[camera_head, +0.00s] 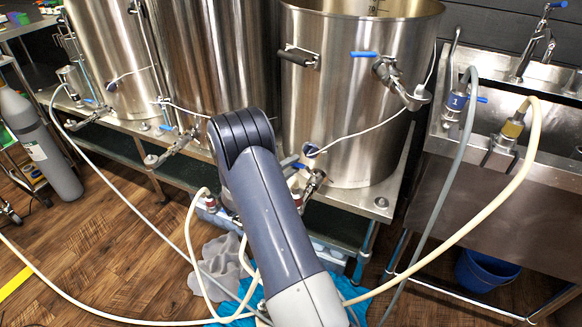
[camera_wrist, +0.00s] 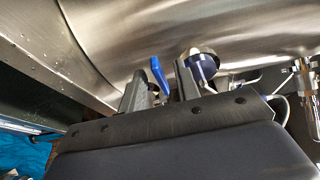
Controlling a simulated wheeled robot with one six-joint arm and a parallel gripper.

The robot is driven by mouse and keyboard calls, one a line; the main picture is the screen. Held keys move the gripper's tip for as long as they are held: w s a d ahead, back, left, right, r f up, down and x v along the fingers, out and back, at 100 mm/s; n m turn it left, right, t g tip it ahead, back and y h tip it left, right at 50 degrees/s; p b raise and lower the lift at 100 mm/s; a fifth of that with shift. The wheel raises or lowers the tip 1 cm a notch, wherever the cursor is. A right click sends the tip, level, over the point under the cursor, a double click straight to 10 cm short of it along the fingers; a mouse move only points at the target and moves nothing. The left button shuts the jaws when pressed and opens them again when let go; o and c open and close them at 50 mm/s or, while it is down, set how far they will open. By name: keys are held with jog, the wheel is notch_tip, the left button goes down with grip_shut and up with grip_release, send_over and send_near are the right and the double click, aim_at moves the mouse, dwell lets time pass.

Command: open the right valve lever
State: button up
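The right valve lever is blue and shows low on the front of the right steel kettle, just right of my arm, in the head view (camera_head: 290,161). A metal valve fitting (camera_head: 313,186) sits beside it. In the wrist view the blue lever (camera_wrist: 160,76) stands between the two fingertips of my gripper (camera_wrist: 162,84), tilted, with gaps visible at its sides. My gripper is open; whether either finger touches the lever I cannot tell.
The right kettle (camera_head: 345,100) curves close in front of the gripper. A round blue-backed dial (camera_wrist: 207,64) is close by the right finger. An upper blue lever (camera_head: 363,54) sits higher on this kettle. Hoses (camera_head: 470,235) loop around; a sink (camera_head: 500,190) stands at right.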

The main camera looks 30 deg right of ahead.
grip_shut()
dwell(0.4)
jog(key=shift+s+a+r+n+t+p, duration=0.1)
jog(key=shift+s+a+n+t+p, duration=0.15)
jog(key=shift+n+t+p, duration=0.2)
jog(key=shift+s+a+r+n+t+p, duration=0.1)
jog(key=shift+s+n+t+p, duration=0.1)
jog(key=shift+n+t+p, duration=0.25)
jog(key=shift+s+a+f+n+t+y, duration=0.1)
jog(key=shift+s+a+n+t+y, duration=0.15)
jog(key=shift+t, duration=0.4)
jog(key=shift+s+a+f+n+t+y, duration=0.1)
jog(key=shift+n+t+y, duration=0.25)
jog(key=shift+t, duration=0.3)
grip_release()
